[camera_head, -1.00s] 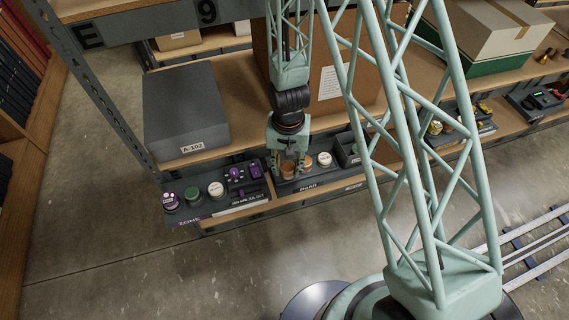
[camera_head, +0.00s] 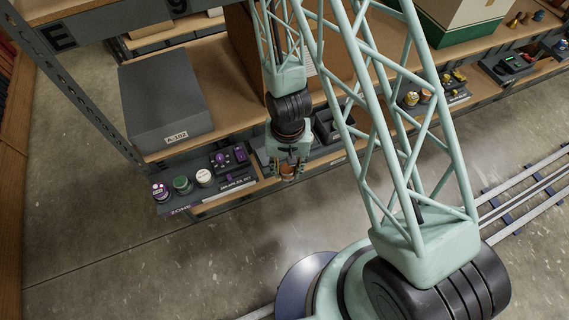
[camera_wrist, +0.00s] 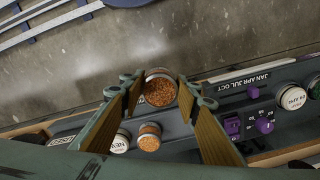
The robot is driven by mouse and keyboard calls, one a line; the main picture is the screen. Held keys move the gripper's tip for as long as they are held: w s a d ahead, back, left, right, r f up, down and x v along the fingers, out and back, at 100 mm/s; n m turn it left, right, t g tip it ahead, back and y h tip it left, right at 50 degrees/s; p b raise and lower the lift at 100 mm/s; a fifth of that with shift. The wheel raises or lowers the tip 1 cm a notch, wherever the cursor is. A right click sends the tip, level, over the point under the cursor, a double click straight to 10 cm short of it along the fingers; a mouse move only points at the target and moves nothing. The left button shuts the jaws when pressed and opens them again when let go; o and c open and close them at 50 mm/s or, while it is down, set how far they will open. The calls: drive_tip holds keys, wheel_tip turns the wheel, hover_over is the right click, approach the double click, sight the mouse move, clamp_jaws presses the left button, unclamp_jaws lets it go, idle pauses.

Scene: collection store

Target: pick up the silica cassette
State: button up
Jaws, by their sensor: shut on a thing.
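My gripper (camera_head: 290,165) hangs in front of the lower shelf in the head view. It is shut on a silica cassette (camera_wrist: 160,90), a short round cup with orange beads and a pale rim. In the wrist view the cassette sits between the two wooden-faced fingers, with the floor behind it. The held cassette shows small and orange in the head view (camera_head: 288,171). A second orange-filled cassette (camera_wrist: 149,137) and a white-capped round one (camera_wrist: 120,142) stand on the dark holder below, apart from the held one.
A dark panel with purple controls (camera_head: 231,158) and purple, green (camera_head: 182,184) and white (camera_head: 204,177) round jars stands left of my gripper. A grey box (camera_head: 166,105) sits on the shelf above. The floor (camera_head: 130,240) in front is clear.

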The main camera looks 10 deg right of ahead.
sight(292, 177)
drive_tip(key=shift+s+d+r+p, duration=0.15)
drive_tip(key=shift+s+r+p, duration=0.1)
drive_tip(key=shift+p, duration=0.75)
drive_tip(key=s+p, duration=0.1)
drive_tip(key=p, duration=0.4)
drive_tip(key=shift+d, duration=0.2)
drive_tip(key=shift+s+d+f+p, duration=0.2)
drive_tip(key=shift+s+p, duration=0.45)
drive_tip(key=shift+p, duration=1.55)
drive_tip(key=shift+w+r, duration=0.1)
